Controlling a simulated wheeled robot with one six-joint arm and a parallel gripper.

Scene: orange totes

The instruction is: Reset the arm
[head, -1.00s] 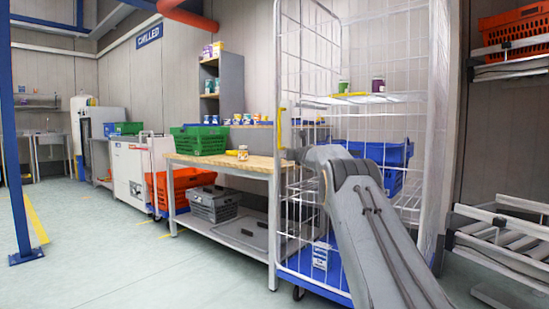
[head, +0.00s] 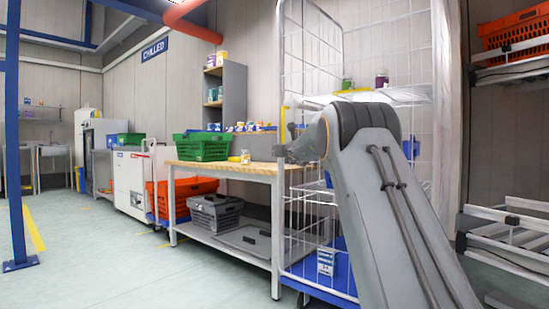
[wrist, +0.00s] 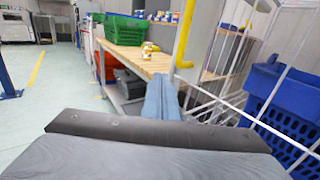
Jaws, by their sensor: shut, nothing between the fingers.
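My arm rises from the lower right of the head view, in front of the wire roll cage (head: 312,205). The arm's far end shows near the cage's left post, beside the wooden-topped workbench (head: 262,170). In the wrist view my gripper (wrist: 162,82) points ahead, its blue-grey fingers together and empty. The gripper looks close to the cage wires, but I cannot tell the exact gap.
A green crate (head: 203,148) and a small yellow-labelled jar (head: 245,157) stand on the workbench. A blue crate (wrist: 283,100) is inside the cage. An orange tote (head: 513,33) is on the right rack. Open floor (head: 110,250) lies left.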

